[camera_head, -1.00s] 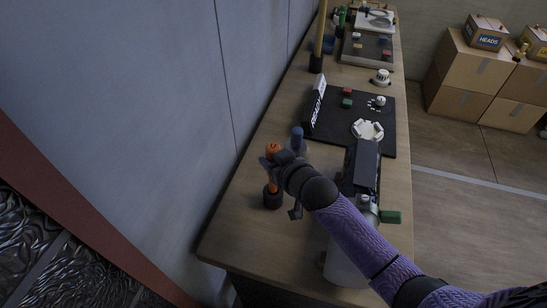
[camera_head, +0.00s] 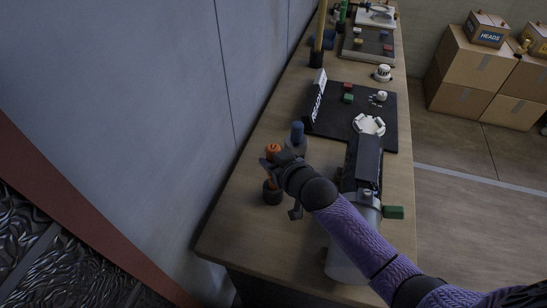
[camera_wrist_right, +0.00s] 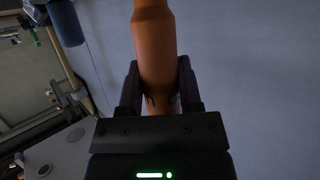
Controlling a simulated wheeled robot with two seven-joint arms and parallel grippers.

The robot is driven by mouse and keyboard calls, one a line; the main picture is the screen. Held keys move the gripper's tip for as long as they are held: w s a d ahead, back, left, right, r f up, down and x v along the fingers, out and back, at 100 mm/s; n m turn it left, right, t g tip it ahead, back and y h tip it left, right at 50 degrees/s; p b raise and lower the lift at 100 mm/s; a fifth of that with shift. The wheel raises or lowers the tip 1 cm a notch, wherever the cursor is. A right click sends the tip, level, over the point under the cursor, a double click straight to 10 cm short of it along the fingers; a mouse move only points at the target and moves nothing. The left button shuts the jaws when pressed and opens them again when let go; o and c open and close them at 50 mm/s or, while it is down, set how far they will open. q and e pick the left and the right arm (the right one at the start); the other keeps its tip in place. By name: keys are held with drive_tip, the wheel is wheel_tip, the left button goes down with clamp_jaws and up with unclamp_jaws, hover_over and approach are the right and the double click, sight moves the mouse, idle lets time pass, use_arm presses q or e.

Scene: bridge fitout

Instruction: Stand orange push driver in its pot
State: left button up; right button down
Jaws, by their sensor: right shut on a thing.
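The orange push driver (camera_head: 273,149) stands about upright at the near left of the bench. Its lower part is at the mouth of a dark round pot (camera_head: 272,196); how deep it sits inside cannot be seen. My right gripper (camera_head: 273,166) is around the driver above the pot and hides part of it. In the right wrist view the gripper (camera_wrist_right: 158,80) is shut on the driver's orange body (camera_wrist_right: 156,45), with a finger on each side. My left gripper is not in view.
A blue-topped tool (camera_head: 297,132) stands just behind the driver, close to my gripper. A black board (camera_head: 335,118) with small parts lies farther back. A grey machine with a green block (camera_head: 393,212) is right of my wrist. The wall runs close along the left.

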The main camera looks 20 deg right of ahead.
drive_tip(key=shift+f+b, duration=0.35)
drive_tip(key=shift+f, duration=0.2)
drive_tip(key=shift+f+b, duration=0.4)
drive_tip(key=shift+f, duration=0.5)
drive_tip(key=shift+c, duration=1)
unclamp_jaws()
